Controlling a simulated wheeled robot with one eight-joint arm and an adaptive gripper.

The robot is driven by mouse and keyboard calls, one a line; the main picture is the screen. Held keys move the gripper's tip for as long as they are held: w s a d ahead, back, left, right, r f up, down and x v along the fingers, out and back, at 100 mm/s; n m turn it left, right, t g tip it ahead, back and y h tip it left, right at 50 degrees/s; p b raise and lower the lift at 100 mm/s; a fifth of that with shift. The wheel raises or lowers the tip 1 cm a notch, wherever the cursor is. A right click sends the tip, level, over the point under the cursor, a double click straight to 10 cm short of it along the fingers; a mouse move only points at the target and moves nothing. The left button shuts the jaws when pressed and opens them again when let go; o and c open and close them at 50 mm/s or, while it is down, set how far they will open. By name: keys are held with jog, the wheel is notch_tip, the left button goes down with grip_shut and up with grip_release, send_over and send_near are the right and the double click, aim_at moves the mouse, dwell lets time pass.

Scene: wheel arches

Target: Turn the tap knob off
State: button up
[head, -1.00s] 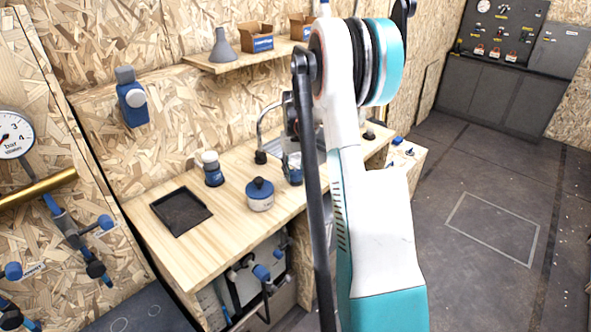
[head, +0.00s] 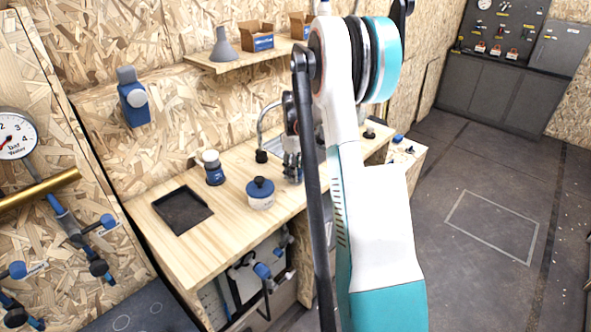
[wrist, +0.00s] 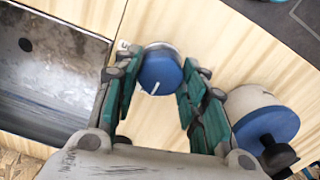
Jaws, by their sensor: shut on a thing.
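The tap knob (wrist: 160,72) is a round blue knob with a short white mark, on the wooden worktop beside the sink. In the wrist view it sits between the two green-padded fingers of my gripper (wrist: 158,78), which is shut on it from both sides. The white mark is near the knob's lower edge in that view. In the head view my gripper (head: 292,166) is low over the worktop, and the knob is hidden there. The curved metal tap (head: 262,128) rises behind it, partly covered by my arm.
A white pot with a blue lid (head: 261,192) stands close to my gripper; it also shows in the wrist view (wrist: 262,112). The metal sink (wrist: 50,70) lies on the other side. A blue-and-white jar (head: 213,168) and black tray (head: 182,209) are further left on the worktop (head: 230,222).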

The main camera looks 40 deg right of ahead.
dwell(0.4)
jog(key=o, duration=1.1)
jog(key=shift+c, duration=0.2)
jog(key=shift+r, duration=0.1)
notch_tip(320, 180, up, 12)
